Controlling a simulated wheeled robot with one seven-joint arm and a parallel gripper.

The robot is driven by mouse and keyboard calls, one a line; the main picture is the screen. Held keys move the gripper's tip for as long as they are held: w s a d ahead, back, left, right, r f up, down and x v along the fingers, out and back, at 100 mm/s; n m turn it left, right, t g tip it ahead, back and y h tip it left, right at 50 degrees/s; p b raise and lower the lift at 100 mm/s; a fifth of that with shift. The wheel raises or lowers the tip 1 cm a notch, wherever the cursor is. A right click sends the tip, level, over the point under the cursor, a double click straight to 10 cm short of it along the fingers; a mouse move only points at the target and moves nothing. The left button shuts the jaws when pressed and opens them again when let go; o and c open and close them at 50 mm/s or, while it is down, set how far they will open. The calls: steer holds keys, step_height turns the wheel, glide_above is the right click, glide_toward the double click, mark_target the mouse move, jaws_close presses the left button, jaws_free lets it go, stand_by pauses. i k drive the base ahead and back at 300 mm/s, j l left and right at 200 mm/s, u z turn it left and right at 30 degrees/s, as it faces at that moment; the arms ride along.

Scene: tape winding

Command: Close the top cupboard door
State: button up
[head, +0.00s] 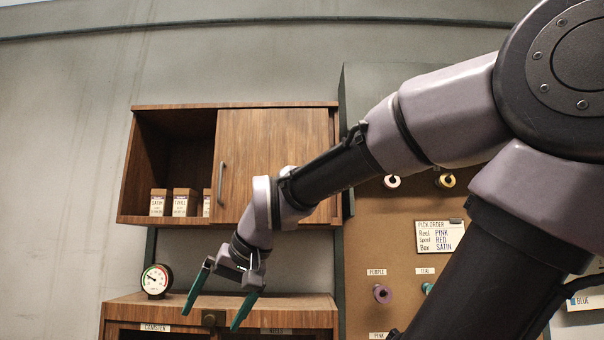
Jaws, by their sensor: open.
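The top cupboard (165,106) is a brown wooden wall cabinet. Its wooden door (265,135) covers the right part of the front, and the left part stands open. The door has an upright metal handle (220,182) near its left edge. My gripper (210,321) is open and empty, with its two green fingers pointing down. It is below the cupboard, in front of the lower cabinet's top, apart from the door handle. My arm hides the lower right part of the door.
Small labelled boxes (181,203) stand inside the open left part. A round gauge (156,280) sits on the lower wooden cabinet (130,312). A brown pegboard (385,245) with spools and a pick-order card (440,236) is at the right, partly behind my arm.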

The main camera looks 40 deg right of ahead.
mark_target(250, 142)
steer(key=z, duration=0.85)
steer(key=j+u, duration=0.1)
steer(key=i+j, duration=0.05)
